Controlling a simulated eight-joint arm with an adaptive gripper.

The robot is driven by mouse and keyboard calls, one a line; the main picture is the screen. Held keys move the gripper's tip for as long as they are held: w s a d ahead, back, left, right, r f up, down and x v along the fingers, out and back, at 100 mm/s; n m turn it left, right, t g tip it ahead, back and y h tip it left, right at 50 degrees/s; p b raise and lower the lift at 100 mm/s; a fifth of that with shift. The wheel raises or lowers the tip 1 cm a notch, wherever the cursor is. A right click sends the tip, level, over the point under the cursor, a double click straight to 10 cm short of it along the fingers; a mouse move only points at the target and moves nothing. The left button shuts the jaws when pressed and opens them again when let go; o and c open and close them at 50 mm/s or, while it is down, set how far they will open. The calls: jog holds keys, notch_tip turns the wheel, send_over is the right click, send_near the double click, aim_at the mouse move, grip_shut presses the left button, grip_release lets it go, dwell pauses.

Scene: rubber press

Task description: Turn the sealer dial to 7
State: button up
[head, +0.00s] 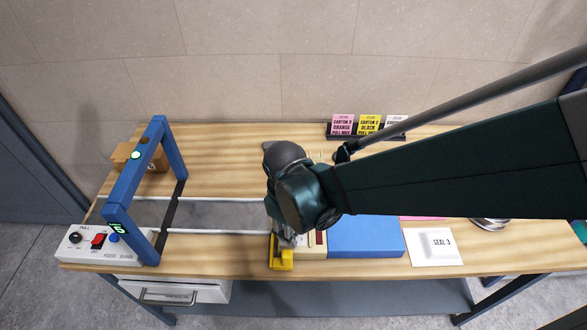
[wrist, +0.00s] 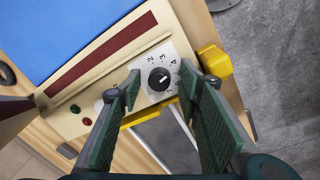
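The sealer dial (wrist: 160,79) is a black round knob with a white mark, on a pale plate with printed numbers; 2, 3, 4 and 5 are readable. I cannot tell surely which number the mark points at. The plate sits on the beige sealer (wrist: 95,72), which has a dark red strip and a blue surface beside it. My gripper (wrist: 160,76) is open, with one green finger on each side of the dial, and I cannot tell whether they touch it. In the head view, the beige sealer (head: 316,252) is partly hidden by my arm and gripper (head: 284,238).
A yellow part (head: 282,262) adjoins the sealer's front. A blue block (head: 365,238) and a "SEAL 3" card (head: 435,247) lie to its right. A blue frame (head: 131,182) and a switch box (head: 88,243) stand left. Carton signs (head: 369,124) stand at the back.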

jog(key=c, duration=0.9)
jog(key=shift+m, duration=0.4)
jog(key=m+b, duration=0.1)
jog(key=m, duration=0.2)
jog(key=shift+m, duration=0.3)
jog(key=m, duration=0.4)
jog(key=shift+w+a+g+h, duration=0.1)
jog(key=shift+g+h, duration=0.2)
jog(key=shift+g, duration=0.1)
jog(key=m+b, duration=0.1)
jog(key=m, duration=0.4)
jog(key=shift+m, duration=0.4)
jog(key=m+g, duration=0.1)
jog(key=m, duration=0.4)
jog(key=shift+w+m, duration=0.15)
jog(key=shift+m, duration=0.25)
